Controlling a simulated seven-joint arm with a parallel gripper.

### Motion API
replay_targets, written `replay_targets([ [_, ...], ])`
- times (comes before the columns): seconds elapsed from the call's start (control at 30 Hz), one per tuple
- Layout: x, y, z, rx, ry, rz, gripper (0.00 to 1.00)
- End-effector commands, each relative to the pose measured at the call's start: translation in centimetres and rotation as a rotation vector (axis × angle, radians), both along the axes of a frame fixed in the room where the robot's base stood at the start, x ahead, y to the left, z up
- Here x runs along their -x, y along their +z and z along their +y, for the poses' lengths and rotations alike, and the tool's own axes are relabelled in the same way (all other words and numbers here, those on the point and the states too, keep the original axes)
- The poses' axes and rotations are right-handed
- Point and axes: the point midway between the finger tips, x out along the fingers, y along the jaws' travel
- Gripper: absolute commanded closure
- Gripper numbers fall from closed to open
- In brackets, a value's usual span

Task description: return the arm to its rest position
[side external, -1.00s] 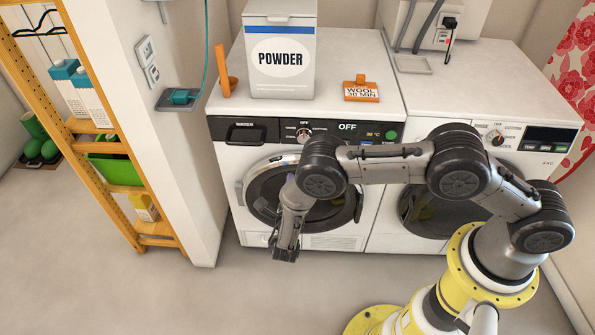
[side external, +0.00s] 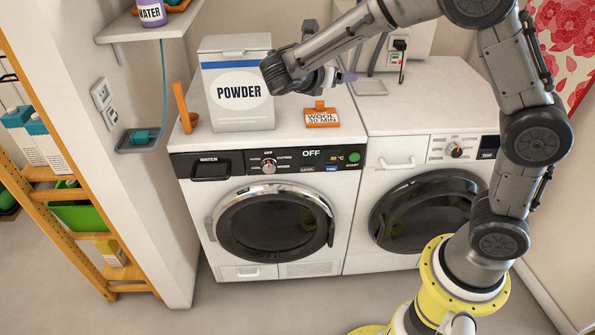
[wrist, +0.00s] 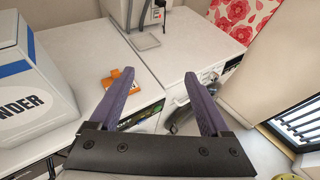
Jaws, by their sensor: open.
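My gripper shows in the wrist view (wrist: 160,95) with its two purple-grey fingers spread apart and nothing between them. In the side view my arm is raised over the machine tops, and its wrist end is just right of the white powder box (side external: 238,95). The gripper fingers there are partly hidden behind my wrist, with one tip (side external: 346,77) showing to the right. The orange sign reading WOOL 30 MIN (side external: 321,118) stands on the left machine's top, below the gripper in the picture.
The left washing machine (side external: 275,225) and the right machine (side external: 425,205) stand side by side, doors shut. An orange scoop-like piece (side external: 185,108) stands left of the box. A wall shelf (side external: 150,24) holds a WATER container (side external: 151,12). The right machine's top is largely clear.

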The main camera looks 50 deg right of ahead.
Motion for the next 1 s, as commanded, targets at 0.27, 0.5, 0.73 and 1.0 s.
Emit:
replay_targets([
  [0.27, 11.9, 3.8, -2.3, -0.413, -0.303, -0.408, 0.19],
  [0.5, 20.6, 2.9, 0.5, -0.81, -0.59, -0.791, 0.19],
  [0.73, 25.0, 0.4, 5.8, -1.194, -0.91, -1.087, 0.19],
  [1.0, 24.8, -1.6, 10.1, -1.407, -1.271, -1.202, 0.19],
])
